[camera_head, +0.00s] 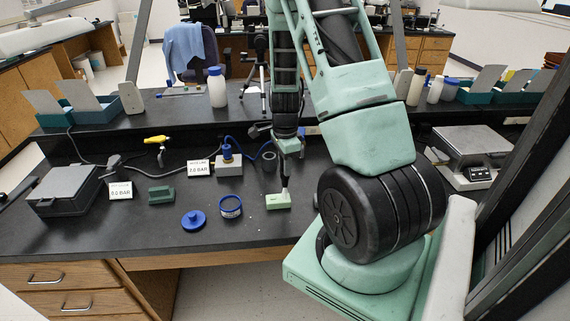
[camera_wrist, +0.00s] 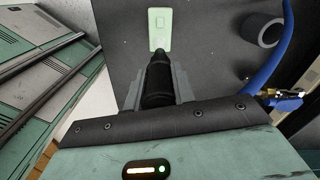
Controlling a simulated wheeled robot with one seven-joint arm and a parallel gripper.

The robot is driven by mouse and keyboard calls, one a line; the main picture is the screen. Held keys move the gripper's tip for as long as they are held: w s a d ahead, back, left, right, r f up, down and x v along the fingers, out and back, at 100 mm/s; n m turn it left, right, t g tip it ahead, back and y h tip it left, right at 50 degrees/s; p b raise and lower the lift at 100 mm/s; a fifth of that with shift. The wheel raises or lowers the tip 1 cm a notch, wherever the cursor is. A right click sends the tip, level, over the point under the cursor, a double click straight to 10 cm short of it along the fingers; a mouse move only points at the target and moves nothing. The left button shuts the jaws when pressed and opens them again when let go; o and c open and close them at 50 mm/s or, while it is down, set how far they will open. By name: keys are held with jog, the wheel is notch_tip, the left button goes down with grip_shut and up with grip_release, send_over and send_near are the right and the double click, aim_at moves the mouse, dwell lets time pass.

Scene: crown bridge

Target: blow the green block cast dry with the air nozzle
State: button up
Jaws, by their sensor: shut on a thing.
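A pale green block (camera_head: 278,202) lies on the black bench near its front edge. It also shows at the top of the wrist view (camera_wrist: 159,28), with a small raised square on its face. My gripper (camera_head: 286,165) is above this block, pointing down. In the wrist view my gripper (camera_wrist: 158,88) is shut on a dark, tapered nozzle (camera_wrist: 157,76). The nozzle's tip points at the block's near end; whether they touch I cannot tell. A darker green block (camera_head: 161,194) lies further left on the bench.
A blue ring (camera_head: 230,207) and blue lid (camera_head: 193,220) lie left of the pale block. A grey box with a blue top (camera_head: 228,160), pressure signs (camera_head: 199,169) and a yellow tool (camera_head: 155,140) are behind. A blue hose (camera_wrist: 273,65) runs right in the wrist view.

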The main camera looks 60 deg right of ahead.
notch_tip(320, 180, up, 6)
jog(key=p, duration=0.5)
jog(key=shift+r+p, duration=0.1)
jog(key=shift+p, duration=0.2)
